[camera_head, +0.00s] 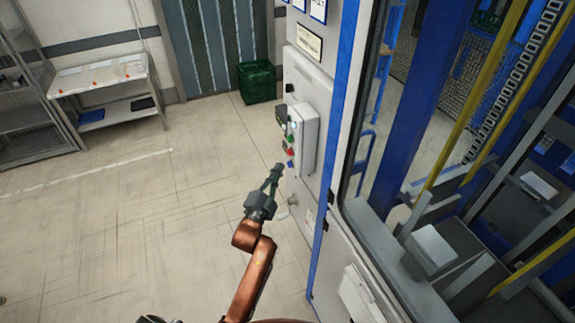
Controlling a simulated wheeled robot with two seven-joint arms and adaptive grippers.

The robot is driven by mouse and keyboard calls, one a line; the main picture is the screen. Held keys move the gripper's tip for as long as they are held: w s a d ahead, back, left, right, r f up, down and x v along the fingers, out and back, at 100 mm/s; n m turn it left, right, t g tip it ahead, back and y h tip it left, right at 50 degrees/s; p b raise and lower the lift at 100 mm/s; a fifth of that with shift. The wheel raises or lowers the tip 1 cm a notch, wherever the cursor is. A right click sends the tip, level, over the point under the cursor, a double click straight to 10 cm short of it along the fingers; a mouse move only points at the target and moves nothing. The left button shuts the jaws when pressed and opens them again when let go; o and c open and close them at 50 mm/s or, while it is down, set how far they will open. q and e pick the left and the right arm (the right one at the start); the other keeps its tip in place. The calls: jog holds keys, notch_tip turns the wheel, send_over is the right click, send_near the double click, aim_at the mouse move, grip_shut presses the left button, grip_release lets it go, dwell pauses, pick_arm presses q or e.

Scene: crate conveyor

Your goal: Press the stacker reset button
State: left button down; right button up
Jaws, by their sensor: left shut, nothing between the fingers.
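The control panel (305,135) is a pale box on the side of the white and blue machine cabinet. On its left-facing side sit small buttons: a green one (290,139), a red one (291,151) and a blue one (290,163). Their labels are too small to read, so I cannot tell which is the stacker reset button. My left gripper (277,168) is shut and empty. Its tips point up toward the panel, just left of the blue button and slightly below it. A small gap seems to show between them. My right gripper is out of view.
The machine's window frame (350,130) and cabinet fill the right side. A green crate (257,82) stands on the floor beyond the panel. A table with papers (100,74) and a shelf rack (30,90) stand at left. The floor left of my arm is clear.

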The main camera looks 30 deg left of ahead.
pick_arm(q)
jog(key=shift+w+d, duration=0.15)
dwell(0.3)
jog(key=shift+w+d, duration=0.2)
jog(key=shift+w+d, duration=0.3)
jog(key=shift+w, duration=0.05)
dwell(0.8)
jog(key=shift+s+a, duration=0.15)
jog(key=shift+s+a+p, duration=0.45)
jog(key=shift+s+p, duration=0.05)
jog(key=shift+s, duration=0.05)
dwell(0.3)
jog(key=s+a+p, duration=0.1)
jog(key=s+a, duration=0.2)
jog(key=shift+s+a+p, duration=0.1)
jog(key=shift+s+p, duration=0.2)
jog(key=shift+s, duration=0.1)
